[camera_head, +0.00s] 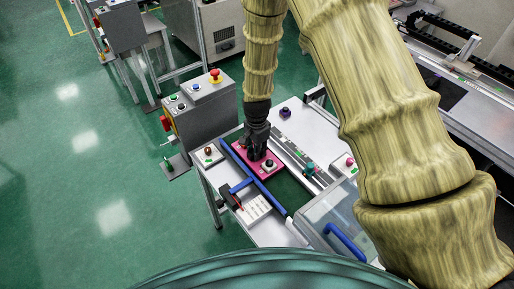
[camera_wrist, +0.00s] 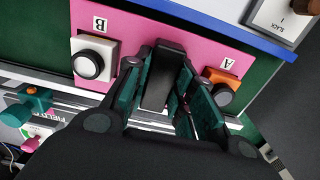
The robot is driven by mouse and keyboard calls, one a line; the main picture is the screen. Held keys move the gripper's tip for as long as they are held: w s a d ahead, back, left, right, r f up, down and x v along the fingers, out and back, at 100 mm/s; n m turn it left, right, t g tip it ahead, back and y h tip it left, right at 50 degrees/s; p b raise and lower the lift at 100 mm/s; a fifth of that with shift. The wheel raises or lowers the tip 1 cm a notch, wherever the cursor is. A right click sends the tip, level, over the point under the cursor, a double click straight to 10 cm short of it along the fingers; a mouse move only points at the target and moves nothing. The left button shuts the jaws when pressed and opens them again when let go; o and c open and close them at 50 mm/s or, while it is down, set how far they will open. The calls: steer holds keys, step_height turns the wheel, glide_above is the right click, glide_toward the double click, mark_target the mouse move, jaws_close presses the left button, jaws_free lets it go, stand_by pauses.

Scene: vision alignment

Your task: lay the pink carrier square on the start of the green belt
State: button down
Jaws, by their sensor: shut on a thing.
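The pink carrier (camera_head: 242,155) is a flat plate between a blue rail and a grey track in the head view. In the wrist view the carrier (camera_wrist: 205,48) bears a black knob on a white block by "B" and a black knob on an orange block by "A". My gripper (camera_head: 257,152) is shut on the black upright block at the carrier's middle; the gripper (camera_wrist: 165,100) also shows in the wrist view. The dark green belt (camera_head: 291,195) extends toward the lower right; it also shows in the wrist view (camera_wrist: 30,45). I cannot tell whether the carrier touches the belt.
A blue rail (camera_head: 263,189) runs along the belt's left side. Beyond it are a small box with a brown knob (camera_head: 208,151) and a white block (camera_head: 255,211). A grey track (camera_head: 296,155) lies right. A clear cover with a blue handle (camera_head: 344,240) stands at the near end.

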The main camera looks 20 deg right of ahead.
steer(key=shift+f, duration=0.35)
steer(key=shift+f, duration=0.25)
stand_by(0.5)
steer(key=c, duration=1.1)
jaws_free()
step_height(320, 180, up, 12)
steer(key=shift+r, duration=0.1)
